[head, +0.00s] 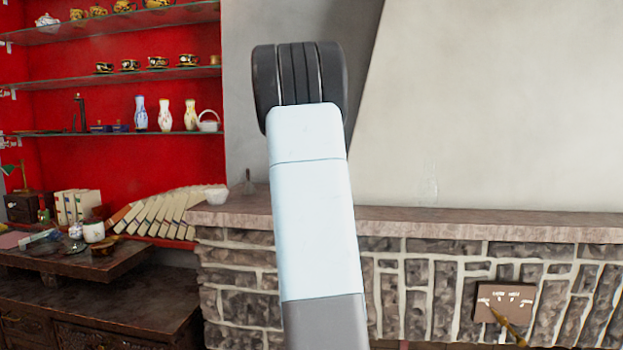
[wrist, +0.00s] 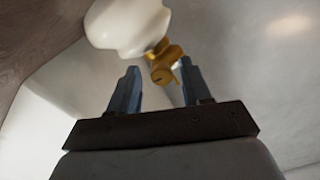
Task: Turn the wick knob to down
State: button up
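In the wrist view, a white rounded lamp body (wrist: 128,24) hangs in from the top edge, with a brass-coloured fitting (wrist: 170,52) at its lower right. A small round brass piece at the fitting's lower end looks like the wick knob (wrist: 163,76). My gripper (wrist: 160,67) is open, its two blue-grey fingers apart. The knob appears in the gap between the fingertips; no contact is clear, and the depth is hard to judge. In the head view my arm covers the middle, and neither my gripper's fingers nor the lamp can be made out.
Red shelving (head: 75,175) with teapots, vases and books stands at left above a dark wooden cabinet (head: 130,300). A brown plaque (head: 503,303) is on the stone front.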

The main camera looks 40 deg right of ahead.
jog(key=shift+o, duration=0.2)
jog(key=shift+r, duration=0.1)
jog(key=shift+a, duration=0.1)
jog(key=shift+s+a, duration=0.2)
jog(key=shift+a, duration=0.05)
jog(key=v, duration=1.3)
